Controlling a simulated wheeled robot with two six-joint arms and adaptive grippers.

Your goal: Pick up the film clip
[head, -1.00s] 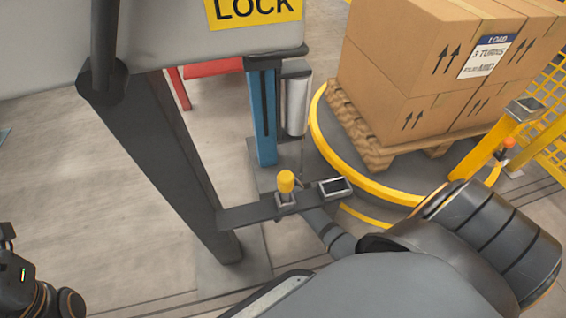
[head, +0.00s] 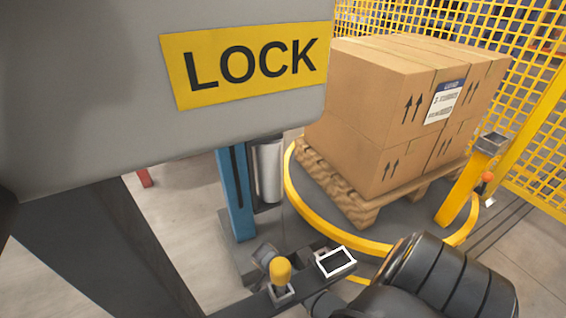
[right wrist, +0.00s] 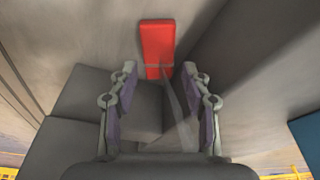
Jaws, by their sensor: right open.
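A red block-like piece (right wrist: 157,45), which looks like the film clip, shows at the top of the right wrist view against a grey surface. A thin see-through strip (right wrist: 178,100) trails down from its lower end. My right gripper (right wrist: 160,76) is open. Its fingertips lie left and right of the red piece's lower end in the picture, with no contact visible. Whether the piece is between the fingers in depth I cannot tell. In the head view the red piece is not made out, and my right gripper is not clearly visible. My left gripper is out of view.
A large grey panel with a yellow LOCK label (head: 247,64) fills the head view's upper left. A bracket carries a yellow knob (head: 280,271) and a white-framed tray (head: 336,262). Behind are a blue post (head: 236,195), a film roll (head: 267,170) and boxes (head: 380,110) on a pallet turntable.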

